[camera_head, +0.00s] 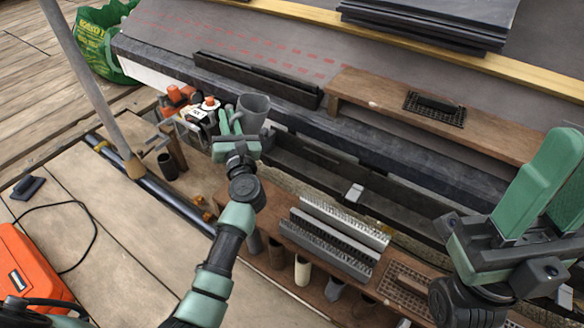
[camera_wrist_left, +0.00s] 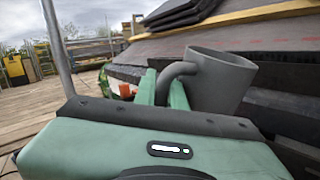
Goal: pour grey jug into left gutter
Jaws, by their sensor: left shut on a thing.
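The grey jug (camera_head: 254,110) is held by its handle in my left gripper (camera_head: 233,122), at the near edge of the roof. In the left wrist view the jug (camera_wrist_left: 222,82) stands close to upright, with its handle between the green fingers (camera_wrist_left: 163,88). Its inside is hidden there. A dark gutter trough (camera_head: 310,172) runs below the roof edge, to the right of and nearer than the jug. A small white piece (camera_head: 353,192) sits along it. My right gripper (camera_head: 556,188) is at the right, its fingers apart and empty.
A black trough-shaped piece (camera_head: 258,78) lies on the roof. A wooden plank (camera_head: 400,108) carries a dark grate (camera_head: 435,108). Red tools (camera_head: 178,97) lie left of the jug. A bench with white and grey comb-like strips (camera_head: 335,235) stands in front. A grey pole (camera_head: 92,80) rises at left.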

